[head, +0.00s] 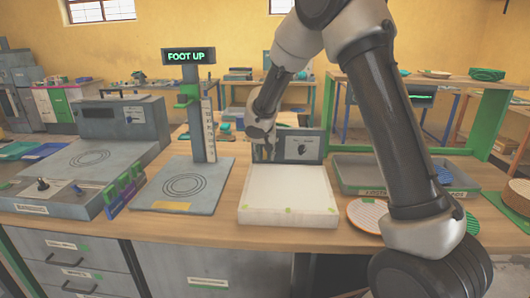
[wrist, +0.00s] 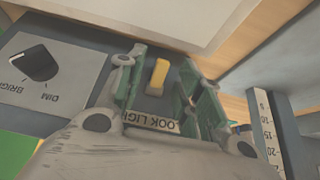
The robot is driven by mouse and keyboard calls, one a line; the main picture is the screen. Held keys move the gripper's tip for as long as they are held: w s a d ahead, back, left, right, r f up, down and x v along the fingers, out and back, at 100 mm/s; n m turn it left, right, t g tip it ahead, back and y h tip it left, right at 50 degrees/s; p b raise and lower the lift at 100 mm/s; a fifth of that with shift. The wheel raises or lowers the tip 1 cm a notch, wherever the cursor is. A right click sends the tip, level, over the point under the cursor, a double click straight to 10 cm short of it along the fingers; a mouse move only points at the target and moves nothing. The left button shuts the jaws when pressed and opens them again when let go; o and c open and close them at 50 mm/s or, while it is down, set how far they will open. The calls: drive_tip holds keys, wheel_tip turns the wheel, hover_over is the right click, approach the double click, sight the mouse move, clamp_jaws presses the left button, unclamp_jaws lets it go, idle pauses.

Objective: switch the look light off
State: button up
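The look light in the head view is a shallow box with a pale, bright top (head: 288,186) and a grey upright panel (head: 303,146) behind it. The wrist view shows a yellow switch lever (wrist: 157,76) on the panel, above a label reading LOOK LIGHT (wrist: 152,122), partly cut off by my gripper. A black dial (wrist: 36,63) marked BRIGHT and DIM is to its left. My gripper (wrist: 166,72) is open, with its green-lined fingers on either side of the lever and a gap to each. In the head view my gripper (head: 262,146) is at the panel's left end.
A grey tray (head: 360,172) is to the right, with striped plates (head: 368,213) in front. My arm crosses above the bench's right side.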

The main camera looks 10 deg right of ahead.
drive_tip(key=v, duration=1.2)
drive_tip(key=shift+w, duration=0.1)
drive_tip(key=s+d+f+n+g, duration=0.25)
drive_tip(key=s+d+n, duration=0.3)
drive_tip(key=s, duration=0.55)
drive_tip(key=s+d+r, duration=0.2)
drive_tip(key=s+d, duration=0.1)
drive_tip(key=s, duration=0.6)
drive_tip(key=s+d+r+m+y, duration=0.1)
drive_tip(key=s+d+r, duration=0.2)
drive_tip(key=s, duration=0.5)
drive_tip(key=s+d+r+m+t, duration=0.1)
drive_tip(key=s+d+r, duration=0.2)
drive_tip(key=s, duration=0.6)
drive_tip(key=shift+s+d+y, duration=0.3)
drive_tip(key=shift+d+y, duration=0.1)
drive_tip(key=shift+d, duration=0.7)
